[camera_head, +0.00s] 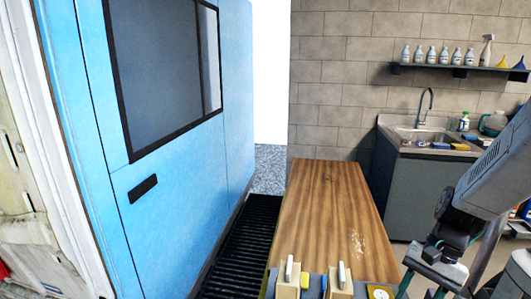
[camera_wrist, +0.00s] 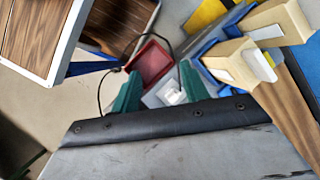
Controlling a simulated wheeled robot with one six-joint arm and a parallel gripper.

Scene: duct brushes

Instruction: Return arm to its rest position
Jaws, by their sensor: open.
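My gripper (camera_wrist: 160,92) shows in the wrist view as two green fingertips held apart, with no object clearly held between them. In the head view my grey arm comes in from the right edge, and the gripper end hangs low, right of the wooden table (camera_head: 335,215). Two pale wooden blocks (camera_head: 288,280) with light upright pieces stand at the table's near end. Similar pale blocks (camera_wrist: 237,62) show at the upper right of the wrist view, apart from the fingers. I cannot make out brush bristles.
A blue wall with a dark window (camera_head: 165,75) stands left, beside a black floor grate (camera_head: 245,240). A sink counter (camera_head: 425,143) and a bottle shelf (camera_head: 460,70) are at the back right. A red tray (camera_wrist: 150,62) lies beyond my fingers. Most of the tabletop is clear.

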